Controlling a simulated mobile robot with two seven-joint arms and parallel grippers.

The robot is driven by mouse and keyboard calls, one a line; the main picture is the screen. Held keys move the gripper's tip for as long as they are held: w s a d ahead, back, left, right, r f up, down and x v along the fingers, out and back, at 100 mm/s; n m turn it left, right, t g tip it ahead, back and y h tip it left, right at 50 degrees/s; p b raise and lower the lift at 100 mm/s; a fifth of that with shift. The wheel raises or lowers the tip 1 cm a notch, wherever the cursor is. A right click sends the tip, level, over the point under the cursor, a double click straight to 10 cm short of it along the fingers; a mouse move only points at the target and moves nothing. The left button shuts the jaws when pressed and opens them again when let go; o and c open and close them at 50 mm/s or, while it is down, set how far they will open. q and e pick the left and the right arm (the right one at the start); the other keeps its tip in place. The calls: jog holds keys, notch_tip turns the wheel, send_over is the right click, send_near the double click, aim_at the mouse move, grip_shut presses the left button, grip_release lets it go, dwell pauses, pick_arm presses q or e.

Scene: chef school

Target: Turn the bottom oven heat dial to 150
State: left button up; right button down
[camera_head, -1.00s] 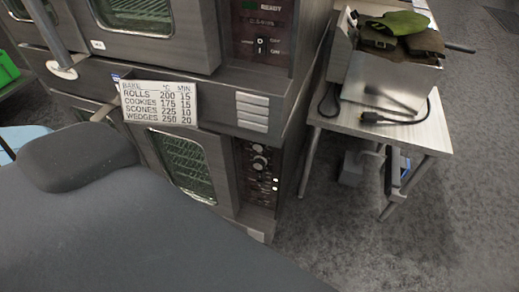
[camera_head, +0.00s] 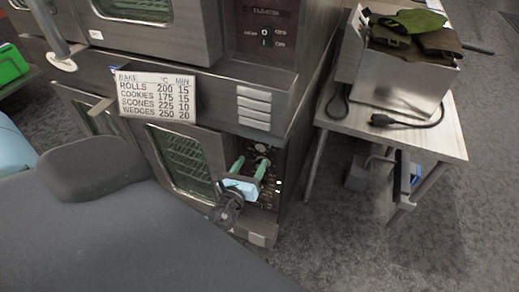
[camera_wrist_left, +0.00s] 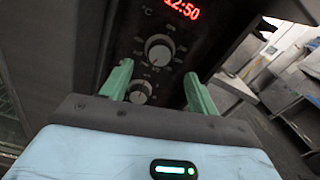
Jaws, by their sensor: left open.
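The bottom oven's control panel (camera_head: 270,188) is dark, on the right of the oven front. In the left wrist view, the heat dial (camera_wrist_left: 158,48), a round silver knob marked °C, sits under a red display reading 12:50. A second dial (camera_wrist_left: 140,92) is below it. The setting is too small to read. My left gripper (camera_head: 250,166) is open, its two green fingers pointing at the panel; in the left wrist view the fingers (camera_wrist_left: 157,78) are apart with nothing between them. The heat dial appears just beyond the fingertips, not held. My right gripper is out of view.
A bake chart (camera_head: 157,97) is on the oven front above the bottom door (camera_head: 187,160). To the right, a table (camera_head: 440,140) holds a metal bin (camera_head: 405,80) with green cloth items and a black cable. Floor is free in front of the table.

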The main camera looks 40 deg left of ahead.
aim_at(260, 148)
pick_arm(q)
jog(key=x, duration=0.7)
jog(key=shift+w, duration=0.1)
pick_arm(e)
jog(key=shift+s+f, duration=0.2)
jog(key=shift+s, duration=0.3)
pick_arm(q)
jog(key=shift+c, duration=0.4)
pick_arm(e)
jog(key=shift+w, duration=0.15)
